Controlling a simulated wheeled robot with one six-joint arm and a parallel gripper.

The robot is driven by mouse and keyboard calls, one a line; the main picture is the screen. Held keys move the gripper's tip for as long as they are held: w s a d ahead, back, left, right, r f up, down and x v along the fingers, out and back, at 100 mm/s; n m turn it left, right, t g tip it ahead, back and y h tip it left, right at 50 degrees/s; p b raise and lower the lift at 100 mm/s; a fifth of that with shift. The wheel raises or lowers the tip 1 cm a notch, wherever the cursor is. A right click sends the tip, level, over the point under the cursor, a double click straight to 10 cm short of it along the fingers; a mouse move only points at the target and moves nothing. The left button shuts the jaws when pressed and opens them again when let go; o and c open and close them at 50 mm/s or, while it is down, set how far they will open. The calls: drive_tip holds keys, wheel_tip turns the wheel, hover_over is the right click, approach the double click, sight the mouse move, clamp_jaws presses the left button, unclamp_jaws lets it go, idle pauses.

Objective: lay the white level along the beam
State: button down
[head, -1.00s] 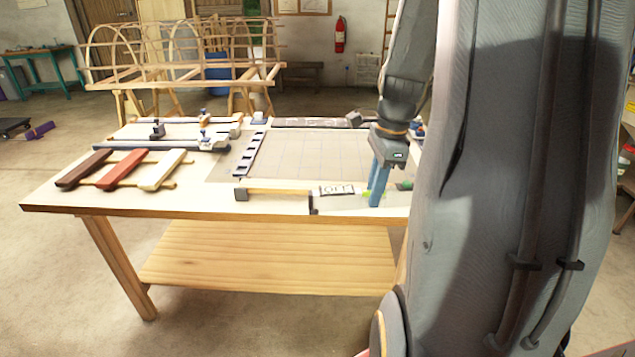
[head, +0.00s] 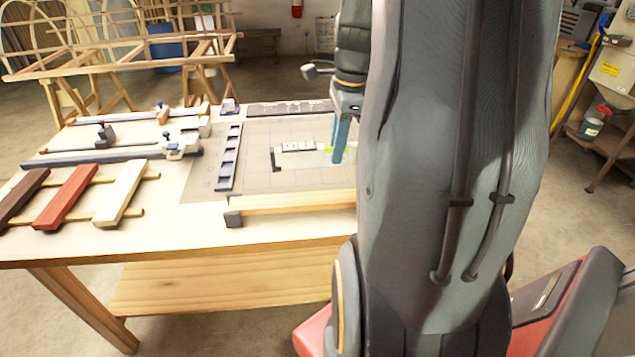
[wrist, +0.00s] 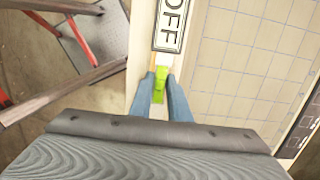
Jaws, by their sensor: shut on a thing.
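The white level (head: 300,146) has a black-framed label and a dark left end, and shows over the gridded sheet in the head view. My gripper (head: 338,157), with blue fingers, is shut on it near the level's green part (wrist: 160,84). In the wrist view, the level (wrist: 165,58) runs up between the fingers, its label reading "OFF". The beam (head: 290,204) is a pale wooden bar with a dark end block, along the table's near edge. The level appears above and beyond it; its exact height is unclear. My arm hides the beam's right part.
The table (head: 160,234) carries red, dark and pale slats (head: 66,197) on its left and clamps (head: 110,158) behind them. A dark notched strip (head: 229,158) borders the gridded sheet (head: 258,135). A lath frame (head: 120,50) stands behind.

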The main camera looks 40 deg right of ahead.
drive_tip(key=shift+w+f+p, duration=0.15)
drive_tip(key=shift+f+p, duration=0.8)
drive_tip(key=shift+f, duration=4)
drive_tip(key=shift+f, duration=0.4)
drive_tip(key=c, duration=1.7)
unclamp_jaws()
drive_tip(key=shift+o, duration=0.2)
